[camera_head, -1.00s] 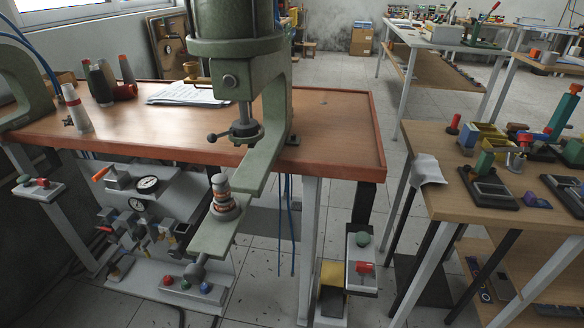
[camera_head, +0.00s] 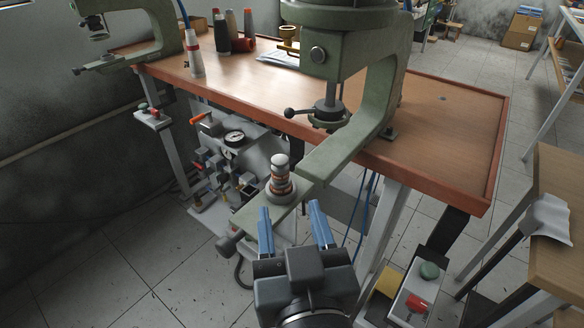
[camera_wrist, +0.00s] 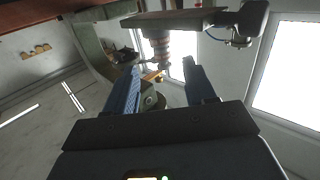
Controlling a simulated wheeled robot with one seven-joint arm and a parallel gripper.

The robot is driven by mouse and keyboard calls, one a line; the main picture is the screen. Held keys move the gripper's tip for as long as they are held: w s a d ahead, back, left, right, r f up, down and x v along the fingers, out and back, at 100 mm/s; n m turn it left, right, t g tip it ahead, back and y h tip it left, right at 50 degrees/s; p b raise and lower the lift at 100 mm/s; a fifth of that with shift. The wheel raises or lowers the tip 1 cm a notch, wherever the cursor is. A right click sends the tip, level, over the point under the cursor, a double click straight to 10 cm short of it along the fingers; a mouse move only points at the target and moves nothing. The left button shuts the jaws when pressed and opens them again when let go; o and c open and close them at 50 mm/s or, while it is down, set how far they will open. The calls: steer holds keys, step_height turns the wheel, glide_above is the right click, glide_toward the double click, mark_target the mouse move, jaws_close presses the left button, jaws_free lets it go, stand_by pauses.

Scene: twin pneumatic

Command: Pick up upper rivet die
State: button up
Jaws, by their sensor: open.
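A stacked rivet die set (camera_head: 280,178) stands on the lower arm of the green press, with copper-coloured bands and a pale rounded top. Above and to its right, the press ram (camera_head: 330,108) has a dark round end with a side handle. I cannot tell which of these parts is the upper rivet die. My gripper (camera_head: 290,207) is open and empty, its blue fingers spread apart in front of the press, just below the stack in the picture. In the wrist view the banded stack (camera_wrist: 154,45) shows beyond the fingertips, apart from them.
The green press frame (camera_head: 385,85) is mounted at the front edge of the wooden table (camera_head: 450,120). A second press (camera_head: 135,35) is at the left. Thread cones (camera_head: 195,60) stand on the table. A gauge panel (camera_head: 233,137) and a button box (camera_head: 415,295) are below it.

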mark_target(281, 166)
steer(key=w+r, duration=0.1)
steer(key=w+a, duration=0.1)
steer(key=w+r+p, duration=0.1)
steer(key=w, duration=0.1)
steer(key=shift+a+r, duration=0.3)
steer(key=shift+r, duration=0.05)
steer(key=w+p, duration=0.1)
steer(key=w, duration=0.3)
steer(key=shift+w+d+r, duration=0.1)
steer(key=shift+w, duration=0.35)
jaws_close()
